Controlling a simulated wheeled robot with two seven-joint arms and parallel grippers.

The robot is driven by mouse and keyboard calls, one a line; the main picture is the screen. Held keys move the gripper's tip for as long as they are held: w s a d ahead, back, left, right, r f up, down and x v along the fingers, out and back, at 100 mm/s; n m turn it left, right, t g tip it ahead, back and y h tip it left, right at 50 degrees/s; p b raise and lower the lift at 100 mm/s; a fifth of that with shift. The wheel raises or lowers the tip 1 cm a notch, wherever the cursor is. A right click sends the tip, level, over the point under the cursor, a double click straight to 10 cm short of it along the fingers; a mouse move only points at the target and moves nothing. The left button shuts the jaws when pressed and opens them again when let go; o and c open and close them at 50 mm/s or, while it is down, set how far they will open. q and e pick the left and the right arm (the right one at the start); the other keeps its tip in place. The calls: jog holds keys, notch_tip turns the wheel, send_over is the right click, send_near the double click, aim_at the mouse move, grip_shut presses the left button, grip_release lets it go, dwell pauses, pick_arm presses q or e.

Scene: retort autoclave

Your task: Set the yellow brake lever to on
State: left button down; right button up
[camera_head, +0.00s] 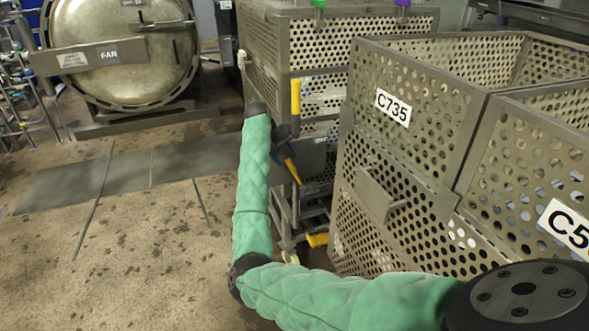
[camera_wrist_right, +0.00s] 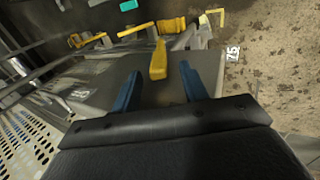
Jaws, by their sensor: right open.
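A yellow lever (camera_wrist_right: 158,61) shows in the right wrist view, between and just beyond the two blue fingertips of my right gripper (camera_wrist_right: 160,82). The fingers are apart, with nothing clamped between them. In the head view my right gripper (camera_head: 284,143) is small and dark at the end of the green-sleeved arm, beside the trolley frame. A tilted yellow handle (camera_head: 292,170) shows just below it, likely the same lever. Whether the fingers touch the lever cannot be told. No on or off marking is readable. My left gripper is not in view.
Perforated metal crates, one labelled C735 (camera_head: 393,106), stand close on the right. A vertical yellow bar (camera_head: 296,97) and a low yellow part (camera_head: 318,240) are on the trolley side. The round FAR door (camera_head: 120,50) is at the back left.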

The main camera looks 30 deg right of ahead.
aim_at(295, 174)
jog(key=x, duration=0.6)
jog(key=shift+d+f+p, duration=0.1)
jog(key=shift+f+p, duration=0.2)
grip_shut()
